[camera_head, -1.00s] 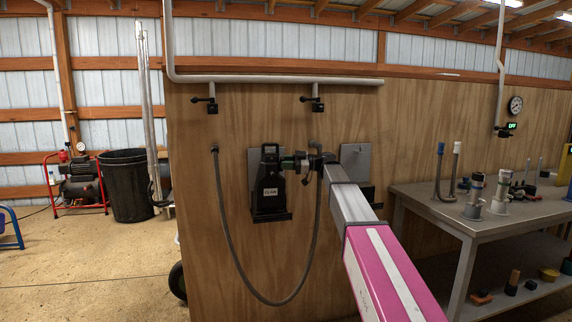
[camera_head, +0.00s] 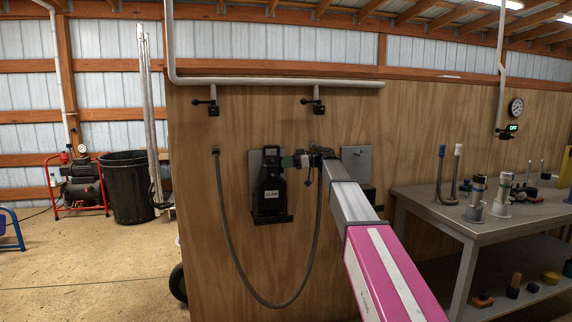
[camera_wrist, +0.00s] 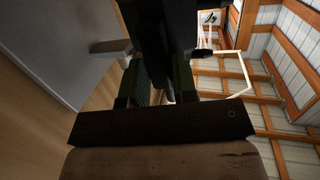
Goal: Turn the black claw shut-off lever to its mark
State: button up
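The black claw (camera_head: 271,188), with a small white label, hangs upright on the wood panel in front of a grey plate. My gripper (camera_head: 287,161) is at the right side of its upper part. In the wrist view my gripper (camera_wrist: 160,82) has its two green-padded fingers apart. A dark narrow part of the claw (camera_wrist: 165,30) reaches down between them. I cannot tell if it touches either finger. The shut-off lever and its mark cannot be made out clearly in either view.
A grey hose (camera_head: 231,246) loops below the claw. Two small black valves (camera_head: 213,107) (camera_head: 318,107) hang from the pipe (camera_head: 275,82) above. A second grey plate (camera_head: 357,162) is partly behind my arm. A metal workbench (camera_head: 450,222) with several tools stands at the right.

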jog(key=o, duration=0.4)
jog(key=d+r, duration=0.1)
jog(key=d, duration=0.9)
jog(key=shift+w+d, duration=0.35)
jog(key=shift+w, duration=0.1)
jog(key=s+d+f+m+t+h, duration=0.15)
jog(key=s+f+m+h, duration=0.4)
jog(key=f, duration=1.05)
jog(key=s+d+f+m+t+h, duration=0.1)
jog(key=s+d+f+m+h, duration=0.15)
jog(key=s+f+m, duration=0.75)
jog(key=s+d+f+m+h, duration=0.1)
jog(key=s+d+f+h, duration=0.2)
jog(key=s+f, duration=0.4)
jog(key=s+d+f+m+h, duration=0.1)
jog(key=s+d+f+h, duration=0.2)
jog(key=s+f, duration=0.4)
jog(key=s+d+f+m+g+h, duration=0.1)
jog(key=s+d+f+h, duration=0.1)
jog(key=s+f, duration=0.6)
jog(key=shift+d+f+h, duration=0.4)
jog(key=shift+d+f, duration=0.15)
jog(key=shift+f, duration=0.05)
